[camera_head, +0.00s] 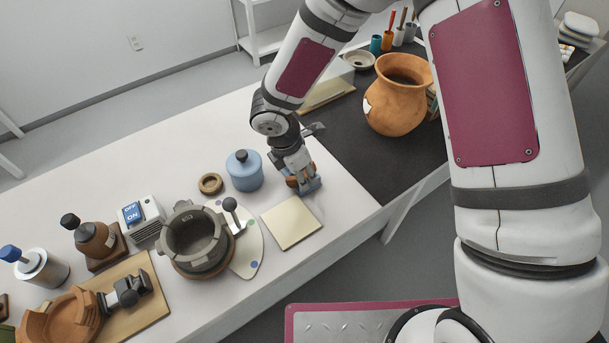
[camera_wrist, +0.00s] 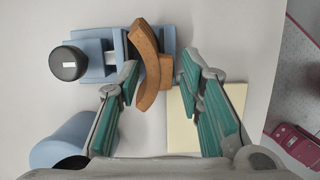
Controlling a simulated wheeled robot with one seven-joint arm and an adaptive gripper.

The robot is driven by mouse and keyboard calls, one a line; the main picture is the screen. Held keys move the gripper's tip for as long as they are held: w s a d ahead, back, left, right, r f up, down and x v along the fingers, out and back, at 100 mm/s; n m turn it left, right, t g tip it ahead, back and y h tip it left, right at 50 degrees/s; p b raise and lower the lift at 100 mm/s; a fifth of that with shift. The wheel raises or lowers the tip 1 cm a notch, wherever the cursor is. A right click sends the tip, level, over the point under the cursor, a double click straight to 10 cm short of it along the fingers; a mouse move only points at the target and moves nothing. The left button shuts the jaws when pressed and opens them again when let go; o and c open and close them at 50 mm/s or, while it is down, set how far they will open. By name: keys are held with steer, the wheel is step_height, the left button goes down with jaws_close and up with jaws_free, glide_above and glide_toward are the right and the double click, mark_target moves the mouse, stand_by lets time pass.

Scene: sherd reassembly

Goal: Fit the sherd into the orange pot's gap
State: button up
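The orange-brown curved sherd (camera_wrist: 150,65) stands in a blue holder (camera_wrist: 98,47) with a black knob in the wrist view. My gripper (camera_wrist: 160,82) is open, its green-padded fingers on either side of the sherd, the left finger closer to it. I cannot tell whether that finger touches. In the head view my gripper (camera_head: 297,170) is low over the blue holder (camera_head: 310,186) and mostly hides the sherd (camera_head: 291,181). The orange pot (camera_head: 400,112) stands upright on the dark mat at the back right, with a pale patch on its left side that looks like the gap.
A blue jar (camera_head: 244,173) stands close left of my gripper, and a cream square pad (camera_head: 291,221) lies in front. A grey ring-shaped vessel (camera_head: 192,238) and a brown bottle (camera_head: 94,237) stand further left. A shallow dish (camera_head: 359,60) and tool cups are behind the pot.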

steer(key=c, duration=0.8)
steer(key=shift+r, duration=0.15)
steer(key=shift+w+r, duration=0.1)
steer(key=shift+r, duration=0.1)
jaws_close()
steer(key=shift+r+p, duration=2.2)
steer(key=shift+r, duration=1)
